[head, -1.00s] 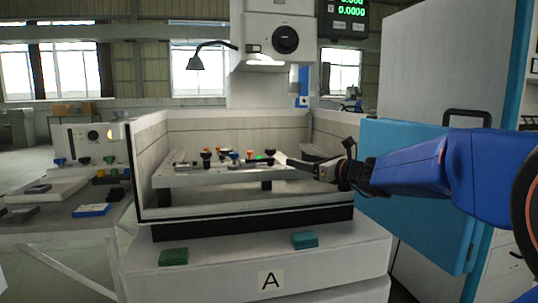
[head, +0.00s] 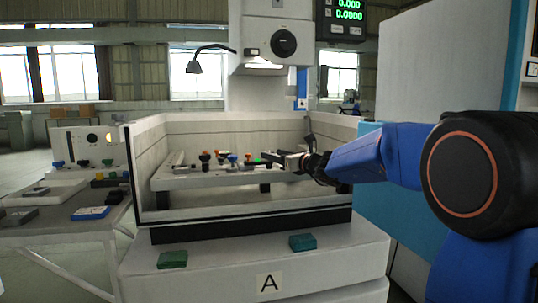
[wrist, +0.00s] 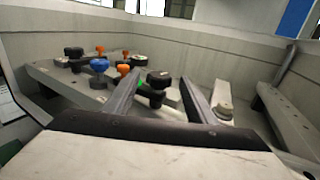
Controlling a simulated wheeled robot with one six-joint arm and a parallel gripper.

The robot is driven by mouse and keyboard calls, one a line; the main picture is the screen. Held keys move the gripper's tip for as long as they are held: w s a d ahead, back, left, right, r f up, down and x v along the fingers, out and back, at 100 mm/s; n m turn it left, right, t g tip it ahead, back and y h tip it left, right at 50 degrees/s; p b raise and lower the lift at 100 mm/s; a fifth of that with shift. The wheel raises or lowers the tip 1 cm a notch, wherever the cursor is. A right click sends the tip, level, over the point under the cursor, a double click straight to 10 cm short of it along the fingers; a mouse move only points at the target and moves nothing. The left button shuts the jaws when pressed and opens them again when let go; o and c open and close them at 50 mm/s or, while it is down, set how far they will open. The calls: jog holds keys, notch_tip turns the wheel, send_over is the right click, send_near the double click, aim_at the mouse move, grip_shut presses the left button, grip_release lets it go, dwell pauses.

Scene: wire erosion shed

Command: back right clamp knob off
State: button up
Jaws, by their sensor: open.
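A black clamp knob (wrist: 159,79) stands on a clamp on the work frame and shows between the fingers of my gripper (wrist: 155,85) in the wrist view. The fingers are apart and nothing is held between them. I cannot tell whether they are level with the knob. In the head view my gripper (head: 273,157) reaches in from the right over the right end of the frame (head: 200,180). That knob is hard to make out there.
A blue knob (wrist: 99,65), an orange knob (wrist: 123,69) and another black knob (wrist: 73,52) stand left of my fingers. Tank walls (head: 225,127) surround the frame. Green (head: 173,260) and teal (head: 303,242) blocks lie in front.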

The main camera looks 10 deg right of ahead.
jog(key=shift+x, duration=1.95)
jog(key=c, duration=1)
jog(key=shift+c, duration=0.2)
